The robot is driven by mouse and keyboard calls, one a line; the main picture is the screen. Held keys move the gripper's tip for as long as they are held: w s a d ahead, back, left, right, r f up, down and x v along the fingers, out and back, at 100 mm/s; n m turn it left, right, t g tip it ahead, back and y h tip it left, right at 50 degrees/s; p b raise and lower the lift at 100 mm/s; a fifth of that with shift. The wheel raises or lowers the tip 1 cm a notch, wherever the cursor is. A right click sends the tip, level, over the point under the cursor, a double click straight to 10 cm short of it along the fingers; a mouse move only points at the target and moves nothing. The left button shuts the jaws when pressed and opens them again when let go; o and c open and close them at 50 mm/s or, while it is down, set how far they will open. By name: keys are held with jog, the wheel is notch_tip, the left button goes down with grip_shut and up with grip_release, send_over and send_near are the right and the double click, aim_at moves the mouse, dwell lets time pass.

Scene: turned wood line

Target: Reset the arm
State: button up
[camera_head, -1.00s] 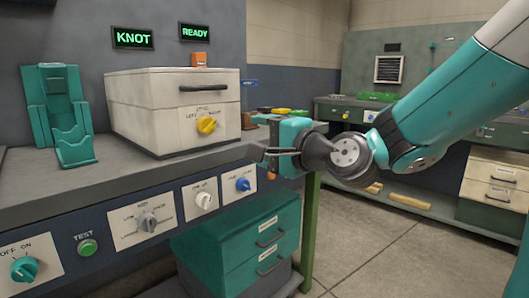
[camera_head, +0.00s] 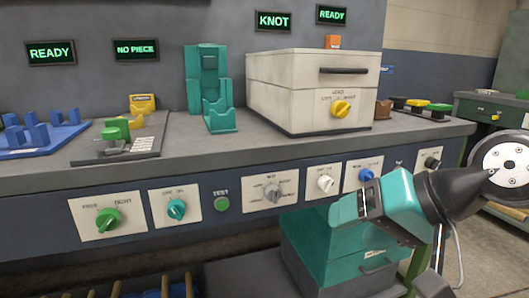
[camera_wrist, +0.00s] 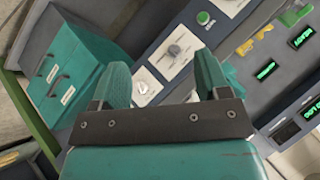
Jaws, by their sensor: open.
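My gripper (camera_head: 366,203) is in the lower right of the head view, in front of the bench's panel and over the teal drawer cabinet. My arm comes in from the right edge. In the wrist view my gripper (camera_wrist: 160,85) shows two teal fingers standing apart with nothing between them. Beyond them are the control panel and, at the left, the teal drawer cabinet (camera_wrist: 65,75). My gripper's fingertips are hard to make out in the head view.
The bench front carries several knobs, among them a green knob (camera_head: 107,220), and a green test button (camera_head: 222,204). On top stand a white box (camera_head: 300,90), a teal stand (camera_head: 207,95) and a blue rack (camera_head: 40,135). Open floor shows at the right.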

jog(key=s+d+f+n+g+h, duration=0.1)
jog(key=s+f+n+g+h, duration=0.3)
jog(key=s+n+g, duration=0.55)
notch_tip(320, 180, up, 30)
jog(key=s+m+t+p, duration=0.1)
jog(key=m+t+p, duration=0.1)
jog(key=p, duration=2.7)
jog(key=shift+s+d+f+t+y, duration=0.15)
jog(key=shift+s+f+t+y, duration=0.15)
jog(key=shift+t, duration=0.45)
jog(key=shift+c, duration=0.4)
